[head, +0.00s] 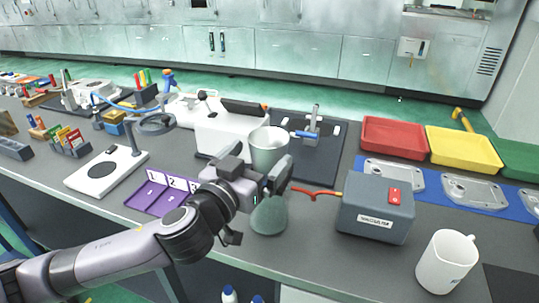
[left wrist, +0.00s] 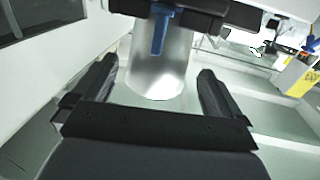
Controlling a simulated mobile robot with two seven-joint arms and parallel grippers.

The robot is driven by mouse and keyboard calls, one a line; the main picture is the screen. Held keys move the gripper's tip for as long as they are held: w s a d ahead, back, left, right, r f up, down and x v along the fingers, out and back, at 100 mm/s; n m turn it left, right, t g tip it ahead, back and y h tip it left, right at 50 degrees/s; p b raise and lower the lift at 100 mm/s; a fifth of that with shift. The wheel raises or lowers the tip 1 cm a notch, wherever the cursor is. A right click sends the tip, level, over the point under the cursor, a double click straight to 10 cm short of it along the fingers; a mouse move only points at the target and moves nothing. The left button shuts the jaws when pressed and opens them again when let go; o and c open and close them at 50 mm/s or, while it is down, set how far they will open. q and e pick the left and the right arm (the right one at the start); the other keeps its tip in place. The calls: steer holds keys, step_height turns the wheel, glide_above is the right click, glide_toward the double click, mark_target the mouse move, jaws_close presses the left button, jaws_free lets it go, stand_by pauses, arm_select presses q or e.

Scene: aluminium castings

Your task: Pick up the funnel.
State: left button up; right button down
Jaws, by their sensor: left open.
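A pale grey, wide-mouthed tapered vessel (head: 268,145), which looks like the funnel, stands upright on the grey bench in the middle of the head view. Its lower part is hidden by my left gripper (head: 259,164). In the left wrist view, a shiny pale tapered body (left wrist: 156,78), likely the same vessel, lies ahead between the two spread fingers of my left gripper (left wrist: 157,88). The fingers are open and empty, and I cannot tell whether they touch it. My right gripper is not in view.
A grey-green rounded object (head: 269,217) sits just in front of my gripper. A grey box (head: 375,211) with a red switch, a white mug (head: 446,262), and red (head: 394,138) and yellow (head: 464,149) trays stand to the right. A purple tray (head: 160,194) lies left.

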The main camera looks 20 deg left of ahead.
mark_target(277, 137)
arm_select(q)
steer(key=shift+w+d+r+p, duration=0.1)
steer(key=shift+w+d+p, duration=0.1)
steer(key=shift+w, duration=0.5)
steer(key=shift+w+d+p, duration=0.15)
steer(key=shift+w, duration=0.6)
steer(key=shift+w+d+r+p, duration=0.1)
steer(key=shift+w+d+p, duration=0.1)
steer(key=shift+w, duration=0.5)
steer(key=c, duration=0.9)
steer(key=shift+c, duration=0.8)
steer(key=shift+r, duration=0.1)
